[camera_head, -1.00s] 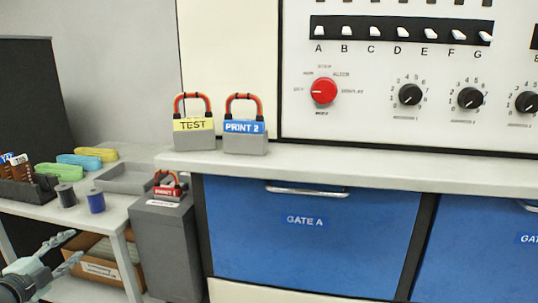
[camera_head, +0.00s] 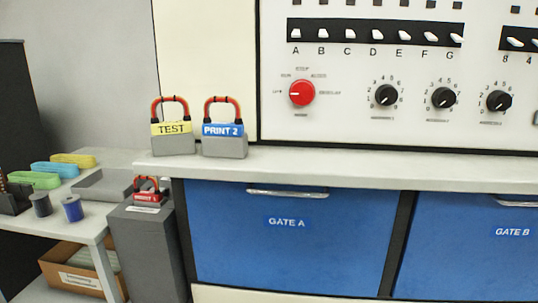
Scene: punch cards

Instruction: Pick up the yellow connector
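The yellow connector, a grey block with a yellow TEST label and a red handle with black ends (camera_head: 173,129), stands upright on the white ledge (camera_head: 330,168) at the left of the console. A similar connector with a blue PRINT 2 label (camera_head: 223,130) stands just to its right, close beside it. A smaller-looking connector with a red label (camera_head: 147,198) sits lower, on top of a dark grey pedestal (camera_head: 150,250). Neither of my grippers is in view now.
A side table at left holds yellow (camera_head: 73,160), blue (camera_head: 55,170) and green (camera_head: 34,180) oblong pieces, two spools (camera_head: 72,208) and a grey tray (camera_head: 103,186). A cardboard box (camera_head: 70,274) sits below. The ledge is clear right of the connectors.

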